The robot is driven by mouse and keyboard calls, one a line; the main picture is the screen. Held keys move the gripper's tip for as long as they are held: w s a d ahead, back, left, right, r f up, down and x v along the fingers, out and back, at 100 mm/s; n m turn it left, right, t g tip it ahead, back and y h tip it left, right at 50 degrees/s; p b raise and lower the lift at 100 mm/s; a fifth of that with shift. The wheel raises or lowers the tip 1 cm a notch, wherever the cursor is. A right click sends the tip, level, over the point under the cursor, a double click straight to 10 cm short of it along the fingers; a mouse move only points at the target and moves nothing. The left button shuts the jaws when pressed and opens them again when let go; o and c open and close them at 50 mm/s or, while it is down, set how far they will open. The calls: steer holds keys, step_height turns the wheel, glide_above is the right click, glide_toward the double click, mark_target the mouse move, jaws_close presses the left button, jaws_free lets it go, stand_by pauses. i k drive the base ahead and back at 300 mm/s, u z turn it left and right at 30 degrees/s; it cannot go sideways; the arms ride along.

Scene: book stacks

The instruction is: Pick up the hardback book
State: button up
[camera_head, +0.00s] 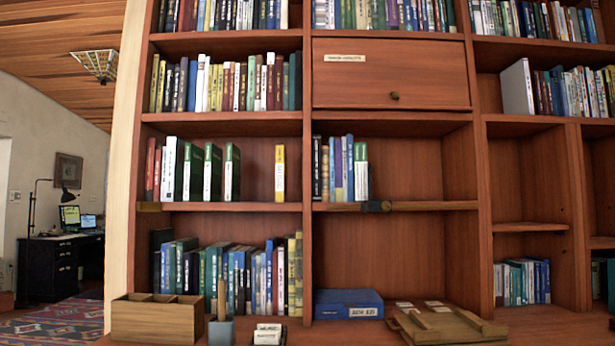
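Many books stand on the wooden bookcase, and I cannot tell for certain which one is the hardback book. A thick blue book (349,304) lies flat on the bottom ledge, right of the centre upright, with a pale label on its spine. A slim yellow and white book (280,173) stands alone on the middle left shelf. Left of it, across a gap, is a row of green, white and red books (214,172). A large white book (517,88) leans at the upper right. My gripper is not in view.
An open wooden box (157,318), a grey pencil cup (221,330), a small white card holder (268,335) and a wooden tray (449,327) stand on the front ledge. A dark cylinder (376,206) sits at the middle shelf's edge. A desk (60,265) stands far left.

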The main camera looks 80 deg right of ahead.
mark_target(281, 151)
steer(key=z, duration=1.4)
